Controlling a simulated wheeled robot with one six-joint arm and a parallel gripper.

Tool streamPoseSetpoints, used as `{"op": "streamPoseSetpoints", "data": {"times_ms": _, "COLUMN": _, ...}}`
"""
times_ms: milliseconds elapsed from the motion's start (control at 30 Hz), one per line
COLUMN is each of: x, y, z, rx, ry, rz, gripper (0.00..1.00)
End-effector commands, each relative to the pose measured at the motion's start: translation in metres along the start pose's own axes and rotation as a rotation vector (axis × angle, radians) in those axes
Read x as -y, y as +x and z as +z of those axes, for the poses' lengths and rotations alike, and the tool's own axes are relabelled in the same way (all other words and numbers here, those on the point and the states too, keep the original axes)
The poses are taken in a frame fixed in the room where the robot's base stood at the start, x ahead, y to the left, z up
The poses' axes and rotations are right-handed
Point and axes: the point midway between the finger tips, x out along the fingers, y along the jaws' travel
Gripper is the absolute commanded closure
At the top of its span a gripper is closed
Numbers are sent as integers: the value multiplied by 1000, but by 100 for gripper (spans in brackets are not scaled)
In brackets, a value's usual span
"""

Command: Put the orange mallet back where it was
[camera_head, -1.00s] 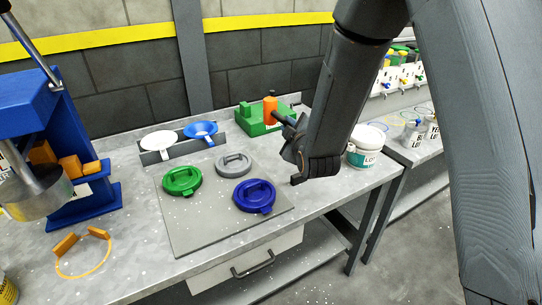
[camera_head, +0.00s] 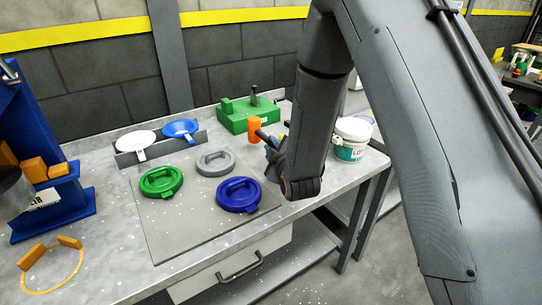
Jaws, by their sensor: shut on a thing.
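The orange mallet (camera_head: 255,129) shows its upright orange head and a short piece of dark handle running toward my gripper (camera_head: 272,142). My gripper is shut on the mallet's handle. The fingers are partly hidden by my dark wrist. The mallet head appears in front of the green fixture (camera_head: 232,121) at the back of the bench. I cannot tell the exact gap between head and fixture or bench top.
Green (camera_head: 161,181), grey (camera_head: 215,163) and blue (camera_head: 239,194) lids lie on a grey mat (camera_head: 176,236). A rack holds white (camera_head: 136,140) and blue (camera_head: 180,128) funnels. A labelled pail (camera_head: 350,140) stands right of my wrist. A blue press (camera_head: 52,190) is at left.

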Motion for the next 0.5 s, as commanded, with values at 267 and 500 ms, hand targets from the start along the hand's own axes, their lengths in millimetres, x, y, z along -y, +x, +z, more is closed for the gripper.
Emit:
{"op": "streamPoseSetpoints", "data": {"times_ms": 267, "x": 23, "y": 6, "z": 14, "rx": 0, "ry": 0, "rz": 1, "gripper": 100}}
{"op": "streamPoseSetpoints", "data": {"times_ms": 500, "x": 35, "y": 9, "z": 21, "rx": -2, "ry": 0, "rz": 3, "gripper": 100}}
